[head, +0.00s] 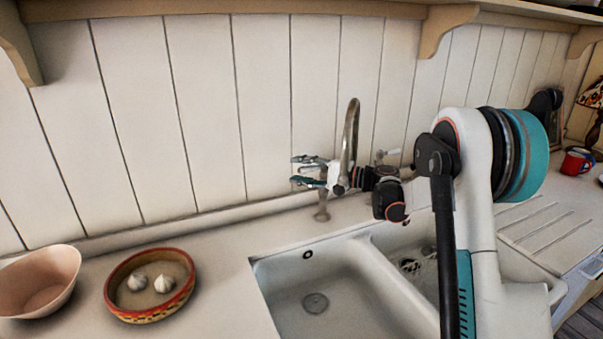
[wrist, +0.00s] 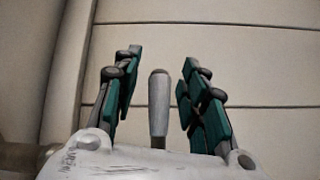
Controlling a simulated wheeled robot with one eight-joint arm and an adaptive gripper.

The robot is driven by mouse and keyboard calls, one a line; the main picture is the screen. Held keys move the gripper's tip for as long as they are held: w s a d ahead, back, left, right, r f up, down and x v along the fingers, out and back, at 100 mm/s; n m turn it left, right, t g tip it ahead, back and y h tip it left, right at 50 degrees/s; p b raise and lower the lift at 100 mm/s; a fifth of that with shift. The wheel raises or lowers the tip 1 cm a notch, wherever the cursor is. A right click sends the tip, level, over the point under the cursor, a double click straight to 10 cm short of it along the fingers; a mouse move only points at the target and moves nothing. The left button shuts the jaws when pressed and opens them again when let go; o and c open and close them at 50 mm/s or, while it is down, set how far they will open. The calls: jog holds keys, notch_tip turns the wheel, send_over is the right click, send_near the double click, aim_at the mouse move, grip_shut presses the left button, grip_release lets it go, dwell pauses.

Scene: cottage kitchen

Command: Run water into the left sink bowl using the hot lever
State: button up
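The tap's arched metal spout (head: 350,125) rises behind the double sink. The left sink bowl (head: 318,285) has a dark drain, and no water shows in it. My gripper (head: 302,171) reaches in from the right, at the tap's left side, with fingers pointing left. The other lever (head: 389,154) shows right of the spout.
The right bowl (head: 412,258) is partly hidden by my arm. A patterned dish (head: 118,302) with garlic and a pinkish bowl (head: 62,262) stand left of the sink. A red mug (head: 577,160) stands far right. The plank wall (head: 200,100) is close behind the tap.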

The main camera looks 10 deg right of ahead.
jog(key=shift+c, duration=0.5)
grip_shut()
